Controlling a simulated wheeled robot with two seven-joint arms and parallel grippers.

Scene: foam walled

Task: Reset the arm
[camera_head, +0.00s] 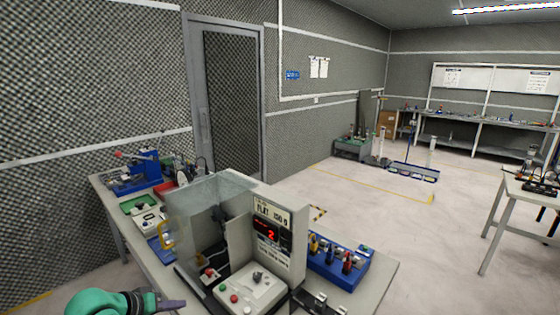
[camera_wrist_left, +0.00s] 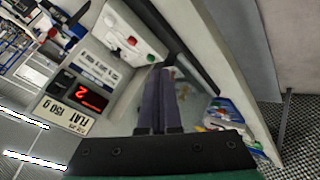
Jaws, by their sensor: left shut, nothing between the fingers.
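My left gripper (camera_head: 172,304) comes in at the bottom left of the head view, in front of the near edge of the workbench (camera_head: 372,282). Its dark fingers are shut with nothing between them. In the left wrist view the closed fingers (camera_wrist_left: 157,102) point toward a machine with a control box. My right gripper is in neither view.
The machine has a clear guard (camera_head: 200,205), a display panel (camera_head: 272,235) showing a red 2, and a button box (camera_head: 250,288). A blue tool holder (camera_head: 338,265) stands to its right. Bins and a blue device (camera_head: 135,180) lie behind. The floor beyond is mostly clear.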

